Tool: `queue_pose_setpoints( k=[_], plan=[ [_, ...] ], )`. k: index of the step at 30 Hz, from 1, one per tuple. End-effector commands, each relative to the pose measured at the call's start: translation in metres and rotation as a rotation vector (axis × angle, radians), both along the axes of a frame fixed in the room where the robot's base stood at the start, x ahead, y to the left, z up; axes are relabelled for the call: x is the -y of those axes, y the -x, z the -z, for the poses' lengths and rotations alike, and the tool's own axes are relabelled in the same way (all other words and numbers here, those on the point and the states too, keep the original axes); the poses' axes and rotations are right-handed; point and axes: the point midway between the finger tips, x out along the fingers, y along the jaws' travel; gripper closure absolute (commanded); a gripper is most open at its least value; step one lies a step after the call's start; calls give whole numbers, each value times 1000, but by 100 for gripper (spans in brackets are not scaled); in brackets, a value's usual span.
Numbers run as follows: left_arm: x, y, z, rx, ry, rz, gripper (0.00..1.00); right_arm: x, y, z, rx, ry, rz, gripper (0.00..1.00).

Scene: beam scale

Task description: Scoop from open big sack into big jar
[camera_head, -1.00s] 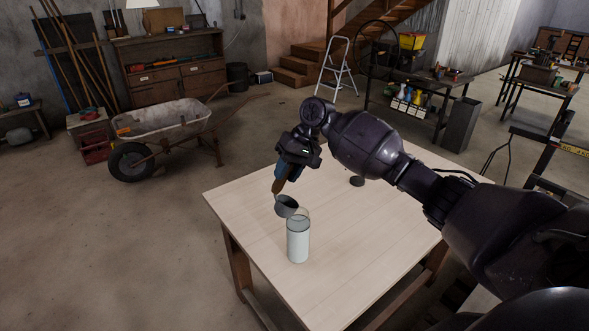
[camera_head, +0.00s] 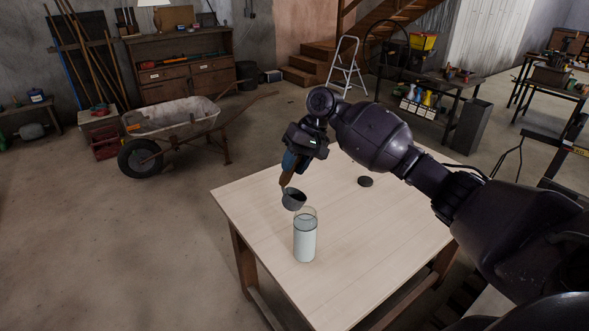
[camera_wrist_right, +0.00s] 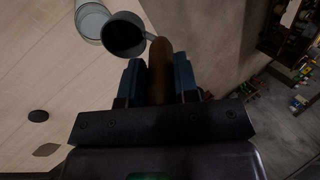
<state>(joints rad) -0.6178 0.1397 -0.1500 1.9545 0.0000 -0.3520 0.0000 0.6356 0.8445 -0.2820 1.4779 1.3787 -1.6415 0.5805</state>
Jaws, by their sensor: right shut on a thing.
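A clear jar (camera_head: 305,242) stands upright on the wooden table (camera_head: 385,240), with pale contents filling much of it and its top open. My right gripper (camera_head: 291,163) is shut on the brown handle of a grey scoop (camera_head: 294,200). The scoop cup is just above and left of the jar rim, slightly tilted, with a dark interior. In the right wrist view the handle (camera_wrist_right: 160,70) sits between the fingers, and the cup (camera_wrist_right: 124,36) partly overlaps the jar (camera_wrist_right: 91,20). No sack is in view. My left gripper is not in view.
A dark round disc (camera_head: 365,182) lies flat on the table behind the jar. The rest of the visible tabletop is mostly clear. A wheelbarrow (camera_head: 172,125) stands on the floor at the left, away from the table. A stepladder (camera_head: 347,68) is behind.

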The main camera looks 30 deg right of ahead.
Motion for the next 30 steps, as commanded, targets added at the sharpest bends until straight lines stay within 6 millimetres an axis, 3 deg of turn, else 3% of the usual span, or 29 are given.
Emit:
queue_pose_setpoints(
  k=[21,30],
  plan=[
    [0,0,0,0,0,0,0,0,0,-46,1,-1,0,98],
    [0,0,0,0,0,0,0,0,0,-48,0,-1,0,98]
  ],
)
